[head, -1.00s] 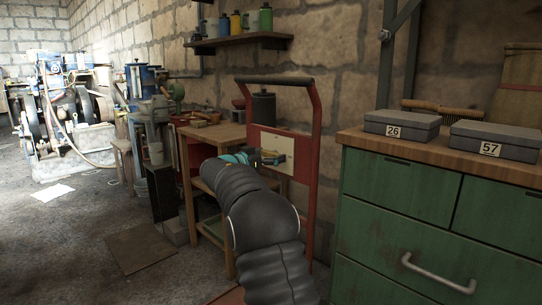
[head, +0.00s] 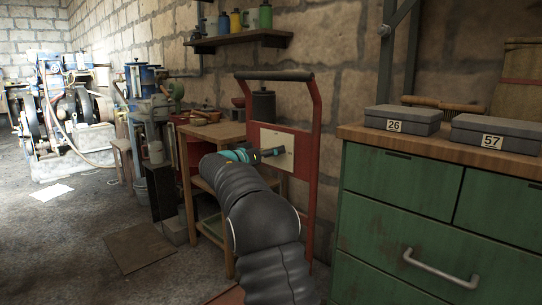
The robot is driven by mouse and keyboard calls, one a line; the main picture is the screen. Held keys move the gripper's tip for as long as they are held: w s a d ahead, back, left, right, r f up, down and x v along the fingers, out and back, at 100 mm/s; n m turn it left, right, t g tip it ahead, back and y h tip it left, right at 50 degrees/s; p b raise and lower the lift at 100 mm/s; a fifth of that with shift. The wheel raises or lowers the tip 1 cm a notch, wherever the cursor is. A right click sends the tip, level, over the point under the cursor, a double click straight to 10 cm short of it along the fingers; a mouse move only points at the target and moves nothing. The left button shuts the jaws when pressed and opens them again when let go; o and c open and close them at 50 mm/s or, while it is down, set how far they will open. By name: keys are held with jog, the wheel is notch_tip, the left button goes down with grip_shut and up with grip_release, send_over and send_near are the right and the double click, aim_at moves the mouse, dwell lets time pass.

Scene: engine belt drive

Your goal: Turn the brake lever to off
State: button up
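A red upright frame (head: 315,140) with a dark top bar stands against the stone wall, and it carries a cream plate (head: 285,160). My gripper (head: 274,152) is in front of this plate, its dark fingers pointing right across its upper part. The fingers look close together, but they are too small to tell if they are open or shut, or if they touch anything. I cannot make out a brake lever for certain; the gripper and my black-sleeved arm cover part of the plate and the area below it.
A green drawer cabinet (head: 400,215) with boxes marked 26 (head: 400,120) and 57 (head: 497,134) stands close on the right. A wooden workbench (head: 213,132) is left of the frame. A belt-driven engine (head: 65,110) stands far left. The floor at left is mostly clear.

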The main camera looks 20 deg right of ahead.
jog(key=n, duration=0.3)
jog(key=shift+n, duration=0.4)
jog(key=n, duration=0.3)
jog(key=shift+a+r+n, duration=0.1)
jog(key=shift+n, duration=0.2)
jog(key=n+p, duration=0.1)
jog(key=n, duration=0.2)
jog(key=shift+w+n+p, duration=0.1)
jog(key=shift+n+p, duration=0.2)
jog(key=shift+p, duration=0.05)
jog(key=shift+n+p, duration=0.75)
jog(key=shift+n, duration=0.95)
jog(key=o, duration=0.8)
